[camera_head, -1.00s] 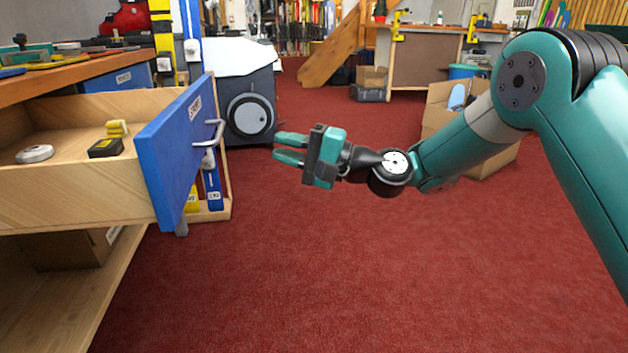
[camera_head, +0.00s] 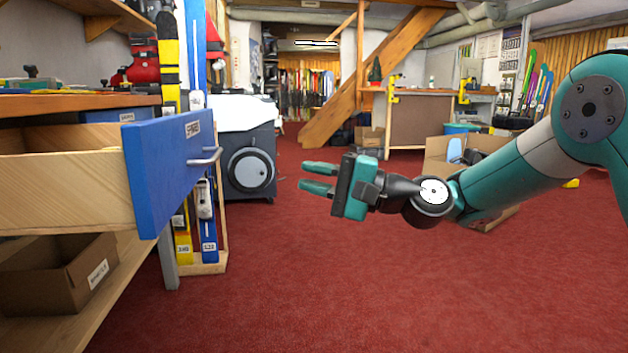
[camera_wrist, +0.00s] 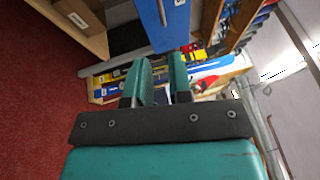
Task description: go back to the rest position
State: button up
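My gripper (camera_head: 318,178) is at the middle of the head view, in the air over the red carpet, pointing left. Its two teal fingers are apart with nothing between them. The fingers also show in the wrist view (camera_wrist: 164,82), with a clear gap. An open drawer with a blue front (camera_head: 172,168) and a metal handle (camera_head: 208,157) is to the left of my gripper, and they do not touch. The blue front also shows at the top of the wrist view (camera_wrist: 163,25). The inside of the drawer is hidden in the head view.
The drawer sticks out from a wooden bench (camera_head: 60,105). Below it is a cardboard box (camera_head: 60,275) on a shelf. A rack with skis (camera_head: 207,225) and a dark machine (camera_head: 250,165) stand behind. Another carton (camera_head: 440,150) is behind my arm. The carpet (camera_head: 330,290) ahead is clear.

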jog(key=s+r+n+g+h+p, duration=0.35)
jog(key=s+n+h+p, duration=0.4)
jog(key=s, duration=0.45)
jog(key=s+d+n+g+h+p, duration=0.1)
jog(key=s+d+n+h+p, duration=0.3)
jog(key=s+d+h+p, duration=0.8)
jog(key=s+r+y+p, duration=0.2)
jog(key=r+p, duration=1.4)
jog(key=r, duration=0.2)
jog(key=s+d+r+y+p, duration=0.1)
jog(key=s+r+y+p, duration=0.1)
jog(key=r+p, duration=1.5)
jog(key=shift+s+d+r+m, duration=0.35)
jog(key=shift+s+r, duration=0.1)
jog(key=shift+r, duration=0.3)
jog(key=shift+a, duration=0.1)
